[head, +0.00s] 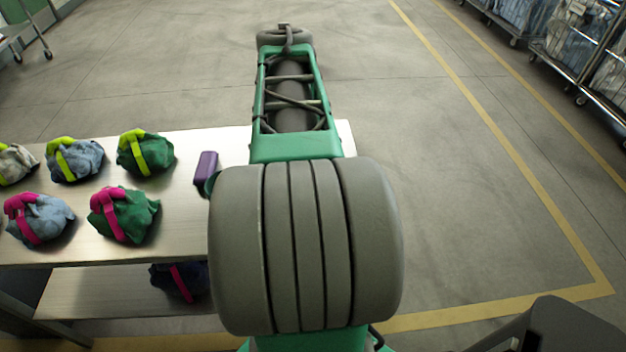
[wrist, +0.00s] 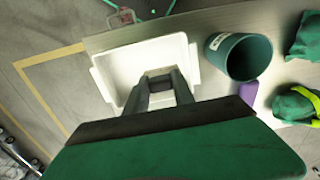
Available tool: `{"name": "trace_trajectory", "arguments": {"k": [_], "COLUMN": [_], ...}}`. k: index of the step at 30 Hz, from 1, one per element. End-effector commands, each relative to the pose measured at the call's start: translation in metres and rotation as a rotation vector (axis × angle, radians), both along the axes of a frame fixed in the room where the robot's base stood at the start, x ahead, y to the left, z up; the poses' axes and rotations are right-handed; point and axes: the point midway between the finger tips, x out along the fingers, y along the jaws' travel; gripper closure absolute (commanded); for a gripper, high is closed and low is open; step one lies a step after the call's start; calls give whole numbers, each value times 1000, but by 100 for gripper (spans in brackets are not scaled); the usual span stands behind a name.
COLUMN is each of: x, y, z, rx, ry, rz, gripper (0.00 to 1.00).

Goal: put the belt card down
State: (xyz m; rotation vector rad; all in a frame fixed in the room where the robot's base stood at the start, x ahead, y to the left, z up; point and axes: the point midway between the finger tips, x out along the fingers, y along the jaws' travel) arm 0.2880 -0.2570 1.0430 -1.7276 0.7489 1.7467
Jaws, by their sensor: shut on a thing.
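My gripper (wrist: 162,82) shows in the wrist view, its two fingers reaching over a white tray (wrist: 112,78). It is shut on the belt card, but the card itself is hard to make out between the fingertips. Whether it touches the tray floor cannot be told. In the head view my own arm hides the gripper, the card and the tray.
A dark green labelled cup (wrist: 217,43) stands right of the tray, beside a purple block (wrist: 248,92). The purple block also shows in the head view (head: 207,167). Several bundled bags with pink or lime straps lie left on the metal table (head: 190,222).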

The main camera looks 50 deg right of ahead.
Motion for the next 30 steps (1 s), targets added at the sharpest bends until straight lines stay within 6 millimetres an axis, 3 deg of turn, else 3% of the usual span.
{"name": "trace_trajectory", "arguments": {"k": [1,4,12,17,28,29,30], "x": [-4,-7,-12,-11,-11,-11,-11], "y": [-14,-31,-59,-57,-57,-57,-57], "z": [-5,-30,-66,-92,-98,-97,-97], "rx": [3,4,3,1,-1,-1,-1], "ry": [3,3,1,1,-1,-1,-1], "rz": [-6,-3,-1,3,2,2,2], "gripper": [100,100,100,100,100,68,64]}}
